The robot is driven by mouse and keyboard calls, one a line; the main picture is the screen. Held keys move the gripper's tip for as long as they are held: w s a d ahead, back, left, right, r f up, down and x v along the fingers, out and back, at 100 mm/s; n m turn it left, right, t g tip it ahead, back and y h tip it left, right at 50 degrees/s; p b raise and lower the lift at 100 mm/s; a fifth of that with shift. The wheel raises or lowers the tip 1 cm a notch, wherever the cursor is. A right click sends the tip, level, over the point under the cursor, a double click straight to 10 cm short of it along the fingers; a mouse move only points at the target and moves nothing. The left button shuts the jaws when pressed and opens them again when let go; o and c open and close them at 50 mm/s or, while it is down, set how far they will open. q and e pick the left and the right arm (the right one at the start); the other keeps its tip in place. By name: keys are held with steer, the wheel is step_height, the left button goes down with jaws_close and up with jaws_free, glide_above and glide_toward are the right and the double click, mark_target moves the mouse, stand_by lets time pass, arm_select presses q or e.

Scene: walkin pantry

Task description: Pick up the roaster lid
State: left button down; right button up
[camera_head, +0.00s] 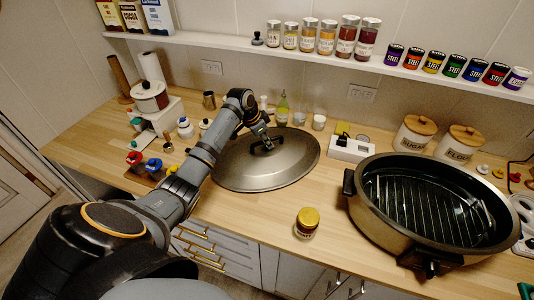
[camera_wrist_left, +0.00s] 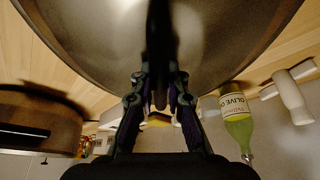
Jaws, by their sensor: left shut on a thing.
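The roaster lid (camera_head: 285,165) is a wide oval metal dome with a dark handle on top, at the middle of the wooden counter. It also fills the top of the left wrist view (camera_wrist_left: 215,45). My left gripper (camera_head: 266,143) reaches it from the left and is shut on the lid's handle. In the left wrist view my gripper's fingers (camera_wrist_left: 161,97) close on the dark handle from both sides. I cannot tell whether the lid's rim touches the counter. The open roaster (camera_head: 370,215), with a wire rack inside, stands to the right. My right gripper is not in view.
A yellow-capped jar (camera_head: 307,223) stands near the front edge, between lid and roaster. An olive oil bottle (camera_head: 282,109) and small jars stand behind the lid. Sugar (camera_head: 414,133) and flour (camera_head: 458,143) canisters stand behind the roaster. A shelf (camera_head: 300,58) of jars runs above.

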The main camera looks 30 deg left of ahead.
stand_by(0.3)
arm_select(q)
steer(key=shift+w+r+b, duration=0.15)
steer(key=shift+r+b, duration=0.35)
steer(key=r, duration=0.2)
steer(key=shift+s+r+b, duration=0.25)
steer(key=shift+r+b, duration=0.05)
steer(key=shift+b, duration=0.1)
steer(key=s+d+r+b, duration=0.4)
steer(key=s+r, duration=0.5)
steer(key=s, duration=0.3)
steer(key=shift+s+d+r, duration=0.15)
steer(key=shift+s+d, duration=0.15)
steer(key=shift+d, duration=0.3)
